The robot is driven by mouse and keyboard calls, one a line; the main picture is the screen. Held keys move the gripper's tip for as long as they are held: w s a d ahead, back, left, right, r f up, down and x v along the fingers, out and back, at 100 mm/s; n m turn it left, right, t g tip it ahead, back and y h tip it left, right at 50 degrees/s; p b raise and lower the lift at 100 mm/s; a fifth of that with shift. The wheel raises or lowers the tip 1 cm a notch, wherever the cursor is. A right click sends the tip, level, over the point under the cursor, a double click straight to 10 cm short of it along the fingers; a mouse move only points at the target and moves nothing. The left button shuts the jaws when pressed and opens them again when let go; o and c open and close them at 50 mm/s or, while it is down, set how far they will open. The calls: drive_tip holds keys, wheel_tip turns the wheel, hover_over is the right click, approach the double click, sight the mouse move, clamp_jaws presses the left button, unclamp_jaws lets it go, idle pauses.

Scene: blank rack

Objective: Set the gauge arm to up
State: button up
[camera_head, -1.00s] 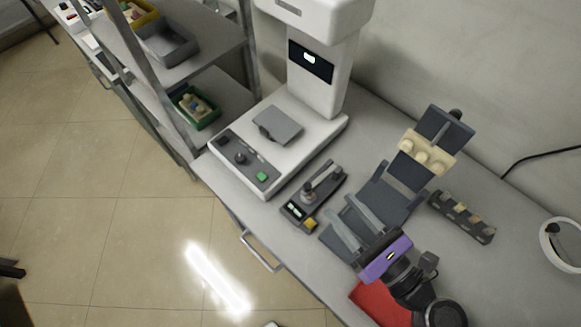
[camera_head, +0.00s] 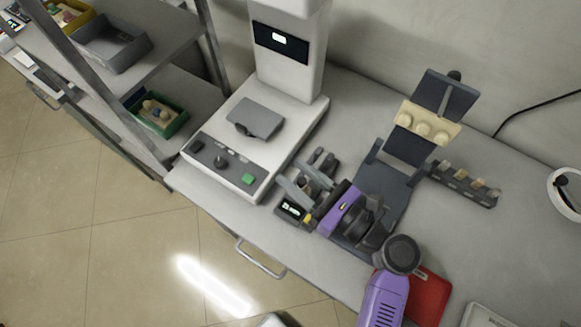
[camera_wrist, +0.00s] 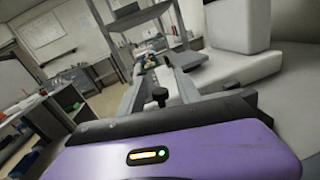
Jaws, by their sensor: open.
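The gauge is a small dark device with a lit display (camera_head: 290,209) and a yellow button, on the bench right of the white machine. Its upper part is largely hidden behind my fingers, so I cannot tell the gauge arm's position. My gripper (camera_head: 298,173), with a purple body, is open over the gauge, its two grey fingers apart and pointing to the upper left. In the wrist view a dark knob (camera_wrist: 160,96) shows between the fingers, just beyond the purple body. I cannot tell whether either finger touches the gauge arm.
The white machine (camera_head: 290,100) with a plate and green button stands close left of my gripper. A dark stand (camera_head: 385,185) with a cream block is to the right, beside a slotted rack (camera_head: 462,185). A red tray (camera_head: 430,298) is partly behind my arm.

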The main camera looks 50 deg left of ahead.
drive_tip(key=shift+a, duration=0.85)
drive_tip(key=c, duration=0.9)
clamp_jaws()
drive_tip(key=shift+d, duration=0.1)
